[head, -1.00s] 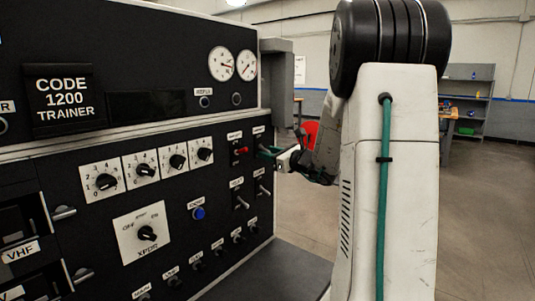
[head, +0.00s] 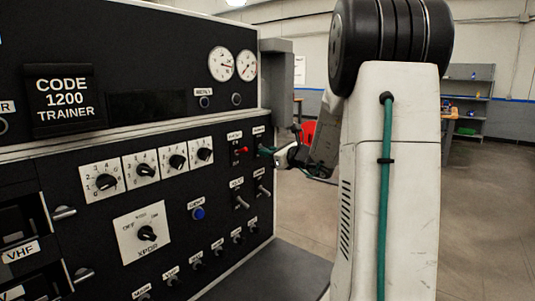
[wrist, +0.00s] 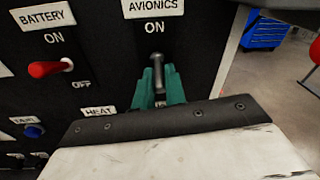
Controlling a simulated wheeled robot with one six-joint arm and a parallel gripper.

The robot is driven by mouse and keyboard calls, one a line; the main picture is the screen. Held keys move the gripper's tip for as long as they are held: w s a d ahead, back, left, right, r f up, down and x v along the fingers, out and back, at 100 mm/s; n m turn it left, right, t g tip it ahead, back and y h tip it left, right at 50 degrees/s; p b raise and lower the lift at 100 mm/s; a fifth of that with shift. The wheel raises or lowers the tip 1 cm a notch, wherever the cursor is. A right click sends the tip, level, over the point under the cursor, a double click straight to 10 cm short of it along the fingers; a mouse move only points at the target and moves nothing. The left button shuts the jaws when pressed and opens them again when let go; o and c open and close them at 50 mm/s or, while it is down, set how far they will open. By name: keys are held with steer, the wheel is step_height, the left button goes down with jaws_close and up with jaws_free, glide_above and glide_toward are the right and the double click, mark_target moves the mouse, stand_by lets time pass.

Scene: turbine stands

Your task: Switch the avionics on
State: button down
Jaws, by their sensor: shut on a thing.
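The avionics switch (wrist: 157,68) is a grey metal lever under the AVIONICS and ON labels in the wrist view. My gripper (wrist: 159,88) has its two teal fingers closed on either side of this lever. The label below the lever is mostly hidden by the gripper, and I cannot tell clearly whether the lever is tilted up or down. In the head view my gripper (head: 267,152) is at the right edge of the black panel and hides the lever there.
The red battery switch (wrist: 50,68) is just left of the avionics switch, with a blue button (wrist: 33,132) below it. Other toggles (head: 263,190) sit below my gripper. A grey upright housing (head: 281,85) stands close behind the wrist. Open floor lies to the right.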

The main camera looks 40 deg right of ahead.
steer(key=g, duration=0.2)
steer(key=r+g, duration=0.1)
steer(key=shift+s+r+g, duration=0.1)
steer(key=shift+r+g, duration=0.2)
steer(key=shift+g, duration=0.1)
steer(key=shift+r+g+h, duration=0.2)
steer(key=shift+r+g, duration=0.25)
steer(key=shift+g, duration=0.75)
steer(key=shift+r+g+h, duration=0.2)
steer(key=shift+r+g, duration=0.2)
steer(key=shift+g, duration=0.8)
steer(key=shift+w+n, duration=0.2)
steer(key=shift+n, duration=0.1)
steer(key=c, duration=1.5)
jaws_free()
steer(key=shift+o, duration=0.2)
steer(key=v, duration=0.7)
steer(key=shift+s+r, duration=0.2)
steer(key=shift+r, duration=0.15)
